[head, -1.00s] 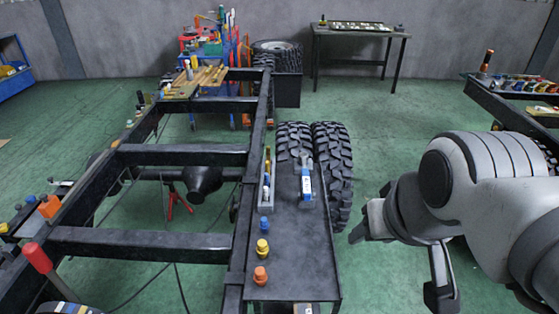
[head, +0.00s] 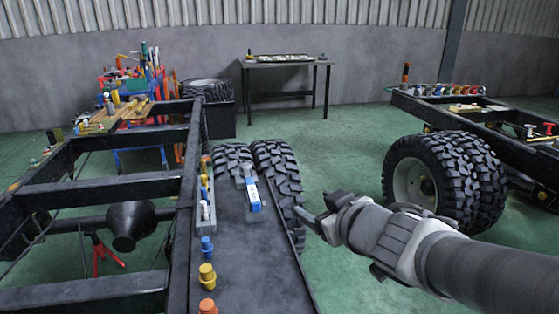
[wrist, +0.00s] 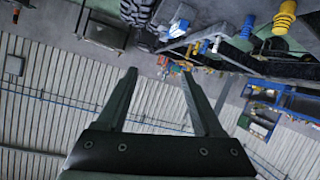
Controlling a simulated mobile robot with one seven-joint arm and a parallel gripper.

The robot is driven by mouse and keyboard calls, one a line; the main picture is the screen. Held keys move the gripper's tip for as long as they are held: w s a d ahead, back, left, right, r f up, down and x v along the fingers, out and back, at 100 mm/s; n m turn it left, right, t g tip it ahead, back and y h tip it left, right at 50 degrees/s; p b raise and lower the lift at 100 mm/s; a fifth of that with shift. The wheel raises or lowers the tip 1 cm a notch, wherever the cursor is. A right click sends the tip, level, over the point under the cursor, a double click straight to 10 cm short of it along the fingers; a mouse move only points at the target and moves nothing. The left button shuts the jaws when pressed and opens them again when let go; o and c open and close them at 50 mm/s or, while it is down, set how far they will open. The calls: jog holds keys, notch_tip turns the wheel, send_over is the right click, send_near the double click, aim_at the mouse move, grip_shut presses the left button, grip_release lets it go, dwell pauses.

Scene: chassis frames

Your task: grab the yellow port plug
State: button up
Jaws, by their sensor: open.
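The yellow port plug (head: 207,273) stands upright on the dark side plate (head: 252,262) in the head view. It is between a blue plug (head: 206,247) and an orange plug (head: 207,306). My gripper (head: 316,218) is open and empty, to the right of the plate by the tyres, apart from the plug. In the wrist view my gripper (wrist: 158,78) shows two spread fingers with nothing between them. A yellow plug-like piece (wrist: 284,18) shows at that view's upper right, but I cannot tell for sure whether it is the same plug.
A blue-and-white tool (head: 252,193) and a narrow tray (head: 204,205) of small parts lie farther along the plate. Large tyres (head: 275,175) stand beside it. Another chassis with wheels (head: 445,180) is at the right. Green floor between them is free.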

jog(key=s+a+f+n+g+y+b, duration=0.2)
jog(key=a+f+y+b, duration=0.2)
jog(key=a+f, duration=0.3)
jog(key=n+g+y+p, duration=0.2)
jog(key=n+g+y, duration=0.1)
jog(key=g, duration=0.1)
send_near(202, 268)
jog(key=shift+w+a+r, duration=0.1)
jog(key=shift+w, duration=0.05)
jog(key=shift+w+a+p, duration=0.2)
jog(key=shift+a+p, duration=0.15)
jog(key=shift+p, duration=0.5)
jog(key=shift+w+a+f+p, duration=0.3)
jog(key=shift+a+p, duration=0.2)
jog(key=shift+p, duration=0.7)
jog(key=b+x, duration=0.1)
jog(key=x, duration=0.1)
jog(key=f+b+x, duration=0.1)
jog(key=x, duration=0.1)
jog(key=shift+w+a+f, duration=0.15)
jog(key=shift+w+a, duration=0.05)
jog(key=shift+a, duration=0.2)
jog(key=b+x, duration=0.2)
jog(key=x, duration=0.2)
jog(key=shift+w+a+f, duration=0.1)
jog(key=shift+w+f, duration=0.05)
jog(key=shift+f, duration=0.1)
jog(key=shift+w+a, duration=0.2)
jog(key=shift+a, duration=0.1)
